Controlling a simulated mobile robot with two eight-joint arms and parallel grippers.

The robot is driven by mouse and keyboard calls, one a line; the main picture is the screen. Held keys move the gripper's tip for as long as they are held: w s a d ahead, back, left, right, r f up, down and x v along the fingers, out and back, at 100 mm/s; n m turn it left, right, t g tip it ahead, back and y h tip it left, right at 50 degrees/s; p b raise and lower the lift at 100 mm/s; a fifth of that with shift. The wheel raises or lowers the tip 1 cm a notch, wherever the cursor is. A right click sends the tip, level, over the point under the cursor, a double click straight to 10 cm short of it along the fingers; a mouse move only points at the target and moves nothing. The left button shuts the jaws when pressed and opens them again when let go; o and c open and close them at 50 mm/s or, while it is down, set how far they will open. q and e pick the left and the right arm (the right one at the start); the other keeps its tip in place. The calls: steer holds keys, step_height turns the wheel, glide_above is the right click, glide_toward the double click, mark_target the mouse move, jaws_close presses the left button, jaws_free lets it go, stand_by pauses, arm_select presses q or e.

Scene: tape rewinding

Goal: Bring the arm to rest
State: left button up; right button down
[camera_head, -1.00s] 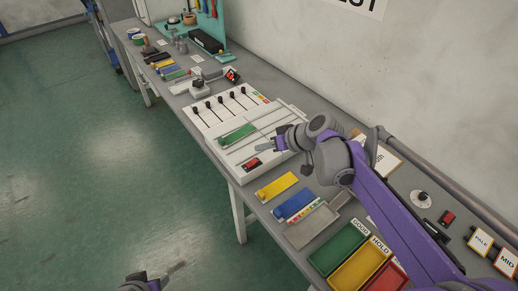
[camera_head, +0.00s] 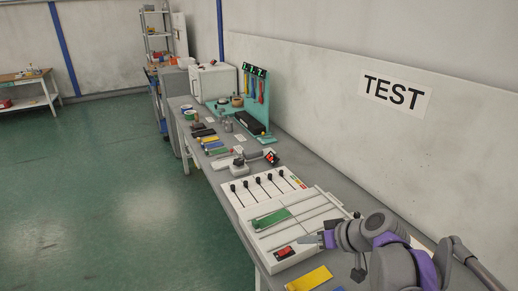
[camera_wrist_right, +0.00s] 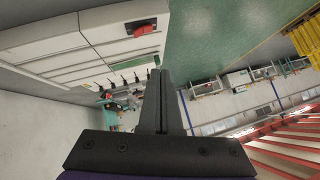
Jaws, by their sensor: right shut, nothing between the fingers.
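My right gripper (camera_head: 312,239) is shut and empty. It hovers beside the front right part of the white panel machine (camera_head: 262,200), close to the red switch (camera_head: 284,252) and green strip (camera_head: 271,218). In the right wrist view, the closed fingers (camera_wrist_right: 164,105) point away from the camera. There the machine lies at upper left, with the red switch (camera_wrist_right: 141,28) clear of the fingers. My left gripper is not in view.
A yellow bar (camera_head: 309,279) lies on the bench nearest me. A small device with a red-marked head (camera_head: 271,157) stands beyond the machine. A teal tool board (camera_head: 256,95) and a white box (camera_head: 212,82) stand farther back. The green floor (camera_head: 100,190) at left is clear.

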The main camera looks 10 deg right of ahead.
steer(key=s+f+h, duration=0.2)
steer(key=s+f, duration=0.2)
steer(key=s, duration=0.2)
steer(key=s+f+m+g+h, duration=0.1)
steer(key=s+f, duration=0.3)
steer(key=s, duration=0.3)
steer(key=s+a+f+m+g+h, duration=0.1)
steer(key=s+f+h, duration=0.1)
steer(key=s+f, duration=0.3)
steer(key=shift+s+h, duration=0.3)
steer(key=shift+s, duration=0.95)
steer(key=shift+s+d+f, duration=0.1)
steer(key=shift+s+f, duration=0.05)
steer(key=shift+s, duration=0.05)
